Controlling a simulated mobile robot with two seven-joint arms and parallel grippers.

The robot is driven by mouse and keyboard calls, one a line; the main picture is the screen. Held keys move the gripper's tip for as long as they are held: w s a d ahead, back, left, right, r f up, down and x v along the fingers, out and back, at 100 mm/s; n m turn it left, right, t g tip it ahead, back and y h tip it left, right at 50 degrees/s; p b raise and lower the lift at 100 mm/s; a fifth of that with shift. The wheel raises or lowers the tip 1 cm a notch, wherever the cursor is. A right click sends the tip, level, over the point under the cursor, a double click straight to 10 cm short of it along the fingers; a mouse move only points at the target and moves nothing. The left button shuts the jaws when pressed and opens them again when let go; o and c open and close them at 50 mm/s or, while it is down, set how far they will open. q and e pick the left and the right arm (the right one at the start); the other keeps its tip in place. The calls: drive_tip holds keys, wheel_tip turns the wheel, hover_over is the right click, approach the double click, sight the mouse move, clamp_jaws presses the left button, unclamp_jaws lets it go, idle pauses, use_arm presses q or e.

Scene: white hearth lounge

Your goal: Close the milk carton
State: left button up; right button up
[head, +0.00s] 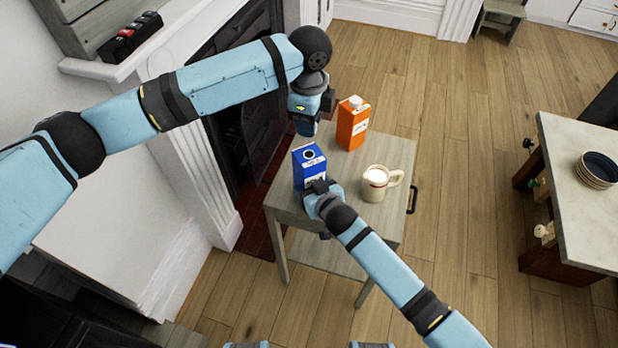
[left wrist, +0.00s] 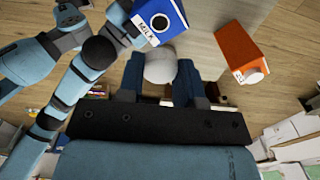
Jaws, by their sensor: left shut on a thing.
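The blue milk carton (head: 309,166) stands upright on a small grey side table, its round spout open and dark on top. It also shows in the left wrist view (left wrist: 172,22). My left gripper (head: 304,128) is above the table, just behind the carton and apart from it. In the left wrist view its fingers are shut on a white round cap (left wrist: 160,66), close to the open spout. My right gripper (head: 321,190) is at the carton's near side, low against it. Its fingertips are hidden, so I cannot tell whether they grip it.
An orange carton (head: 352,124) with a white cap stands at the back of the side table (head: 399,150). A cream jug (head: 375,184) of white liquid stands at the right. A fireplace and mantel are on the left. A pale table (head: 575,140) with bowls (head: 597,170) is at far right.

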drive_tip(key=c, duration=0.3)
use_arm(q)
hover_over(309, 155)
drive_tip(key=shift+f, duration=2.5)
use_arm(e)
drive_tip(key=shift+c, duration=0.2)
use_arm(q)
drive_tip(key=shift+f, duration=0.15)
drive_tip(key=shift+f, duration=0.7)
drive_tip(key=shift+f, duration=0.55)
